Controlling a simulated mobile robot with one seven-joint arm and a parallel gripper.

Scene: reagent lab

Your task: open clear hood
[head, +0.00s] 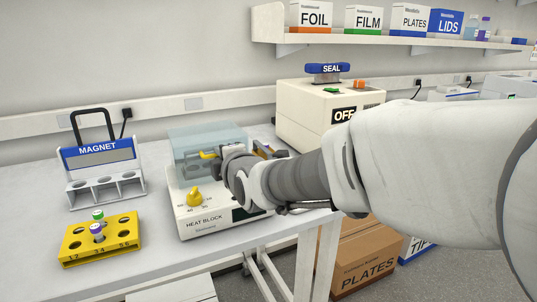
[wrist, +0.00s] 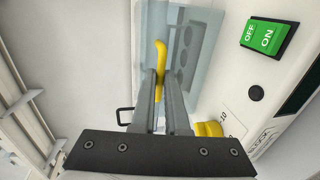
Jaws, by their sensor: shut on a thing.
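The clear hood (head: 190,143) is a pale blue see-through cover on top of the white heat block (head: 190,222). It looks lowered over the block's top. It also shows in the wrist view (wrist: 205,32). A yellow handle (head: 207,155) sticks out at the hood's front. In the head view my wrist hides the right part of the hood and the block.
A yellow knob (head: 195,197) is on the block's front, close to my gripper. A green ON/OFF switch (wrist: 264,38) shows in the wrist view. A magnet rack (head: 100,178) and a yellow tube rack (head: 100,240) stand to the left. A sealer (head: 300,110) stands behind right.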

